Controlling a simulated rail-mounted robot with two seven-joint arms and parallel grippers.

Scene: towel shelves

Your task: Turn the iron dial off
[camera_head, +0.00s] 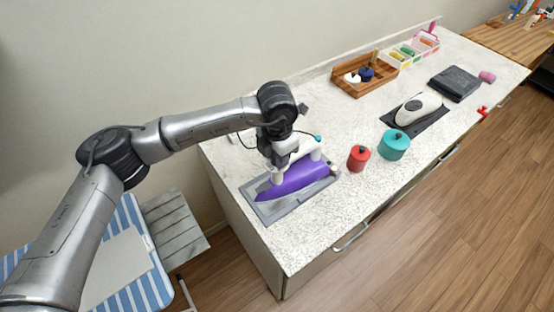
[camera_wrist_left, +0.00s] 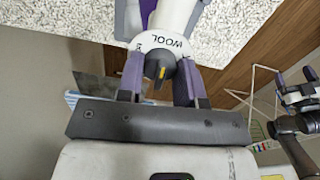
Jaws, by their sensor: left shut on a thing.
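The iron (camera_head: 300,178) has a purple body and a white top, and lies on a grey rest (camera_head: 270,213) at the near left end of the counter. My left gripper (camera_head: 284,160) is over the iron's white top and hides the dial in the head view. In the left wrist view, the dark dial (camera_wrist_left: 160,70) with a yellow mark sits between the fingers of my left gripper (camera_wrist_left: 160,80), which is shut on it. The word WOOL shows on the white ring beside the dial. A dark gripper-like part, apparently my right gripper (camera_wrist_left: 298,92), shows at the right edge, its jaws unclear.
A red canister (camera_head: 358,159) and a teal canister (camera_head: 394,146) stand right of the iron. Beyond them are a white iron-shaped item (camera_head: 418,108) on a dark mat, a folded dark towel (camera_head: 455,83) and a wooden tray (camera_head: 352,88). A striped ironing board (camera_head: 150,285) is at the lower left.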

